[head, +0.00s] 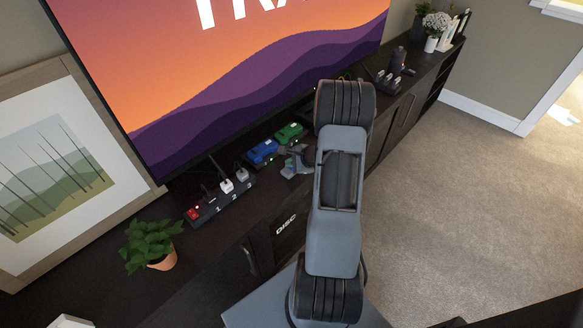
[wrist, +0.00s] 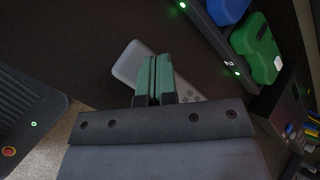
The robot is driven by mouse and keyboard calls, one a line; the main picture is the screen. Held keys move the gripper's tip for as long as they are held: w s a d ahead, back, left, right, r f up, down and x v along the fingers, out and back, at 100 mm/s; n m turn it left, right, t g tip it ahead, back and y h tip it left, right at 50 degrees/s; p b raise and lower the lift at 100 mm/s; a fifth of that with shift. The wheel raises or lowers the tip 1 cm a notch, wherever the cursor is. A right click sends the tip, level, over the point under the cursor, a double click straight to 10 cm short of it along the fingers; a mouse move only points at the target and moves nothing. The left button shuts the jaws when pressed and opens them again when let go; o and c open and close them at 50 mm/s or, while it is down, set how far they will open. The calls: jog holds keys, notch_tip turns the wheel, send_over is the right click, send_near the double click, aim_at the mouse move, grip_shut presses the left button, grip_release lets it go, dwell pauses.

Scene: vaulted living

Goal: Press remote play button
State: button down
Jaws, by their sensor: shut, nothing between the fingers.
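A light grey remote (wrist: 128,62) lies on the dark cabinet top in the wrist view, running diagonally behind my fingers. Some of its small buttons show to the right of the fingers; the middle of the remote is hidden by them. My gripper (wrist: 153,62) is shut and empty, with its green fingertips over the remote. I cannot tell whether they touch it. In the head view my gripper (head: 290,166) is at the cabinet top beside the green game controller, and the remote cannot be made out clearly.
The blue controller (head: 263,151) and green controller (head: 289,133) sit close by on a dock. A power strip (head: 218,201) with plugs lies to the left, near a potted plant (head: 151,244). A large screen (head: 230,80) stands behind. A dark device (wrist: 28,120) is at left in the wrist view.

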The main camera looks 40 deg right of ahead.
jog(key=shift+r, duration=0.1)
jog(key=shift+r+p, duration=0.35)
jog(key=shift+r, duration=0.35)
jog(key=shift+r, duration=0.1)
jog(key=shift+r+p, duration=1.6)
jog(key=shift+r, duration=0.8)
